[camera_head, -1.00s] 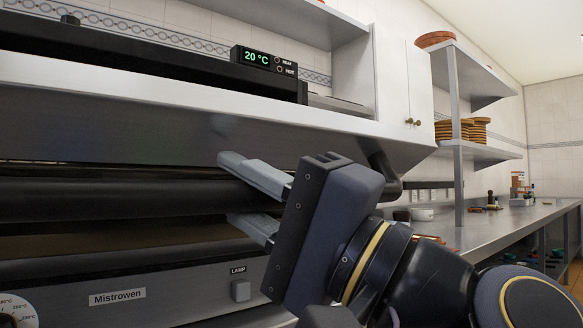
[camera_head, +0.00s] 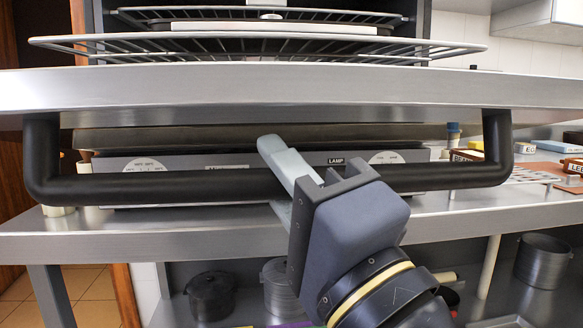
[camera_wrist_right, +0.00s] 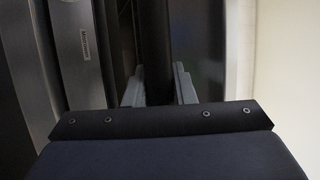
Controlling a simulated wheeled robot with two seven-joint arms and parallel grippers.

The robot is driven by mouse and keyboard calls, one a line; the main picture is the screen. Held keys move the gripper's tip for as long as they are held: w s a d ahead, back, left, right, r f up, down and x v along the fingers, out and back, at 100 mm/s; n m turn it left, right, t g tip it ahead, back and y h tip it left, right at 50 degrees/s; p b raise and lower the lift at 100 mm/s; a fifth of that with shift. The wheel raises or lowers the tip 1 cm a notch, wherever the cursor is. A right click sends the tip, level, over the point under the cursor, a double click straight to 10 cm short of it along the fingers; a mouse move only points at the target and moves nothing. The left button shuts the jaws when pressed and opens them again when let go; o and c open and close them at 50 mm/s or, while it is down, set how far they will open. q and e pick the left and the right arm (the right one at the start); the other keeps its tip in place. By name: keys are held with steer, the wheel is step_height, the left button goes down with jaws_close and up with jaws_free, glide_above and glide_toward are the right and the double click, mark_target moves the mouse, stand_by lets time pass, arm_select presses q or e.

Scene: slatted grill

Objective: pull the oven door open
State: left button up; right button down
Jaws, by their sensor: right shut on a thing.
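The oven door (camera_head: 290,92) shows edge-on as a wide steel slab across the head view, swung out from the oven and roughly level. Its black bar handle (camera_head: 130,188) hangs below the slab on two bent ends. My right gripper (camera_head: 277,180) is shut on the handle a little right of its middle, one finger above the bar and one below. In the right wrist view, the dark handle (camera_wrist_right: 155,60) runs between the two fingers of the gripper (camera_wrist_right: 158,90). My left gripper is not in view.
Wire racks (camera_head: 200,47) show in the opening above the door. The control panel (camera_head: 340,160) is behind the handle, and a steel counter (camera_head: 150,235) runs below. Pots (camera_head: 212,295) stand on a lower shelf. Small boxes lie on the counter at the right.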

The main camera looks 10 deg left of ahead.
steer(key=c, duration=1.2)
jaws_free()
steer(key=v, duration=0.8)
steer(key=shift+b, duration=0.45)
